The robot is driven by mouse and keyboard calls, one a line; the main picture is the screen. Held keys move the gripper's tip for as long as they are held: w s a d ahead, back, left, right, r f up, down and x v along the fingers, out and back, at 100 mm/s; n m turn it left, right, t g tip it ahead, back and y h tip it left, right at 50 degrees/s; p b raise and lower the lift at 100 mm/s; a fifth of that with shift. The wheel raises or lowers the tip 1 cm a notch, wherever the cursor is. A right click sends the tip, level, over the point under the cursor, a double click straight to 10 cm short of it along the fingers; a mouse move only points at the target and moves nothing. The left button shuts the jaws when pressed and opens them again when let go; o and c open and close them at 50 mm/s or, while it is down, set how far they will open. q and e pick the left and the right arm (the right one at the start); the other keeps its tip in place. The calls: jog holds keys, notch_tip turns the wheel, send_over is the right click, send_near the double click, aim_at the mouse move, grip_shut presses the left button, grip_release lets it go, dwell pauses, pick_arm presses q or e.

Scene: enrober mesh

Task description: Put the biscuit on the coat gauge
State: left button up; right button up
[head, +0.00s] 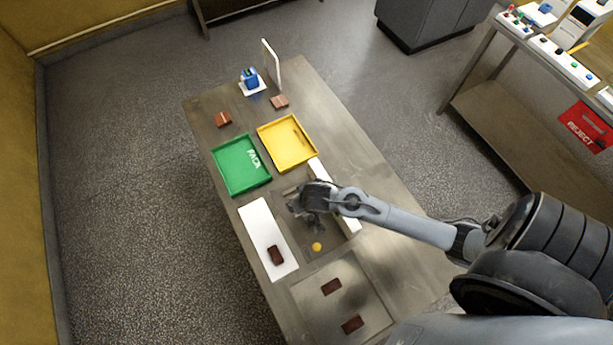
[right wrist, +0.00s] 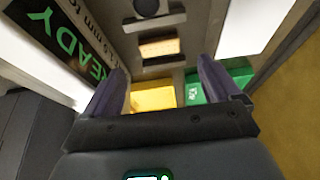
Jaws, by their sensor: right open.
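Several brown biscuits lie apart: one (head: 276,254) on the white strip, two (head: 331,286) (head: 352,324) on the near plate, and two (head: 223,119) (head: 279,102) beyond the trays. My right gripper (head: 310,205) is over the middle of the table. In the right wrist view its fingers (right wrist: 160,88) are open, with no biscuit held between them. That view shows a dark panel reading READY (right wrist: 88,55), with partly cut-off text in mm; it seems to belong to the coat gauge. A tan rectangle (right wrist: 160,47) lies beyond the fingers; I cannot tell what it is. My left gripper is out of view.
A white strip (head: 258,222) lies along the left edge. A blue item (head: 250,78) and an upright white panel (head: 271,67) stand at the far end. A yellow dot (head: 316,246) is nearby.

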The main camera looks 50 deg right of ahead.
jog(key=s+a+r+n, duration=0.2)
jog(key=s+r+n, duration=0.1)
jog(key=s+r, duration=0.3)
jog(key=s+a+r+n+y, duration=0.1)
jog(key=s+r+n, duration=0.1)
jog(key=s+r, duration=0.4)
jog(key=shift+a+n+g+y, duration=0.3)
jog(key=shift+a+n+g, duration=0.1)
